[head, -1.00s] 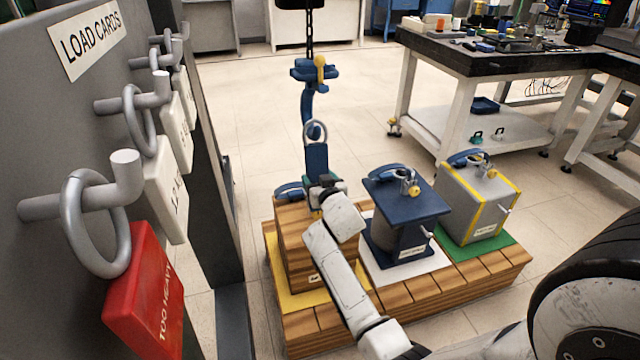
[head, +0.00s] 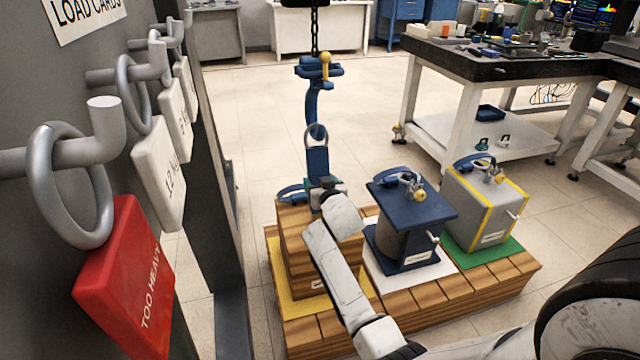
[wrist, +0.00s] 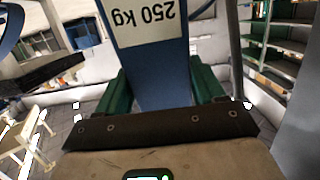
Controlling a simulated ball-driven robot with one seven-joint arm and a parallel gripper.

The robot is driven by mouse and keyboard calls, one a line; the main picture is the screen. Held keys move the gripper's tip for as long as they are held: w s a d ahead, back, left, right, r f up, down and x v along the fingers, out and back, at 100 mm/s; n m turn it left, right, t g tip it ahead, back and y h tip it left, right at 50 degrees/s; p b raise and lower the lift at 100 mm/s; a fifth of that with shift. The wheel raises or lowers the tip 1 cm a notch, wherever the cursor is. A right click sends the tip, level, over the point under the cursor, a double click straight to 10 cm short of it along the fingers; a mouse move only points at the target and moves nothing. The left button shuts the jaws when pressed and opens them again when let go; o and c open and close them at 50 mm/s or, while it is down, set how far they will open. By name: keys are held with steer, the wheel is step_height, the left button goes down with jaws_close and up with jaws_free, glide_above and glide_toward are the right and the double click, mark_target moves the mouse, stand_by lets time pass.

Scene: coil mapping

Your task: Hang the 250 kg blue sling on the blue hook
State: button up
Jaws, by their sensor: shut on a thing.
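The blue sling (head: 318,163) is upright with its grey metal ring (head: 316,135) at the top. In the wrist view its blue strap (wrist: 160,75) stands between green fingers, with a white "250 kg" label (wrist: 146,20) upside down. My gripper (head: 322,186) is shut on the sling's lower part, just above the wooden crate. The blue hook (head: 312,98) hangs from a dark chain, with a yellow latch knob (head: 325,66) at its top. The ring overlaps the hook's lower end in the head view; I cannot tell whether they touch or the ring is around it.
The wooden crate (head: 302,250), blue spool (head: 405,235) and grey yellow-edged box (head: 480,215) stand on a wooden pallet (head: 400,310). At left is a grey rack with ringed cards, including a red "TOO HEAVY" card (head: 125,280). A workbench (head: 480,65) stands back right.

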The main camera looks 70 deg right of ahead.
steer(key=o, duration=1.3)
steer(key=shift+f, duration=0.1)
steer(key=shift+o, duration=0.2)
steer(key=p+v, duration=0.2)
steer(key=v, duration=0.9)
steer(key=shift+d, duration=0.1)
